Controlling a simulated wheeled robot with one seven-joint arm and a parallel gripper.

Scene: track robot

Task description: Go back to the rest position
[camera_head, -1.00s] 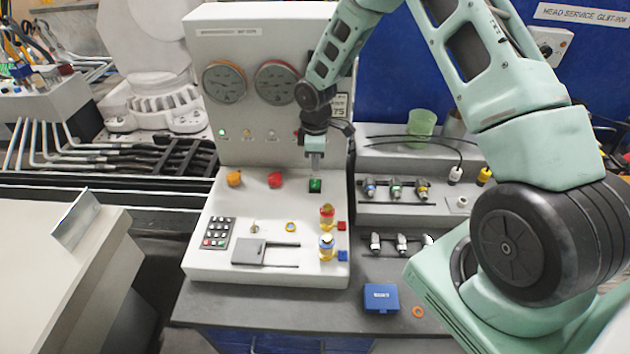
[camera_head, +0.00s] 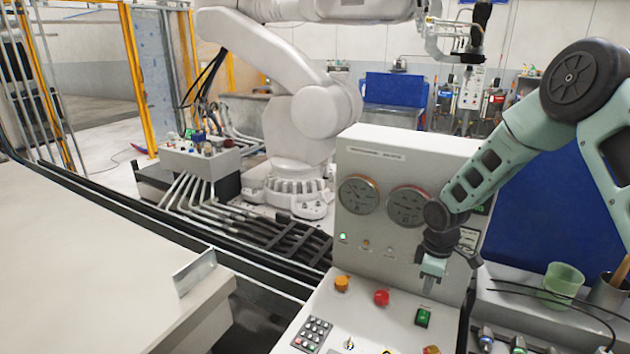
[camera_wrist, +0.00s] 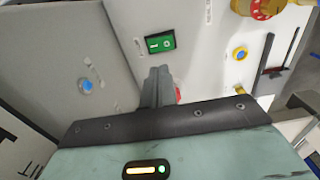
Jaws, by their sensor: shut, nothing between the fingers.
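My gripper (camera_head: 430,284) is shut and empty. In the head view it hangs in front of the control panel's upright face (camera_head: 405,160), above the green switch (camera_head: 423,317), with a visible gap to it. In the wrist view the closed fingers (camera_wrist: 157,88) point at the panel, close below the green rocker switch (camera_wrist: 160,43) in the picture. A red part shows partly hidden beside the fingers. My arm reaches in from the right of the head view.
The panel carries two gauges (camera_head: 358,195), an orange button (camera_head: 342,284), a red button (camera_head: 382,298) and a keypad (camera_head: 312,334). A green cup (camera_head: 562,286) stands to the right. A large white robot arm (camera_head: 300,110) stands behind. A pale table (camera_head: 90,270) fills the lower left.

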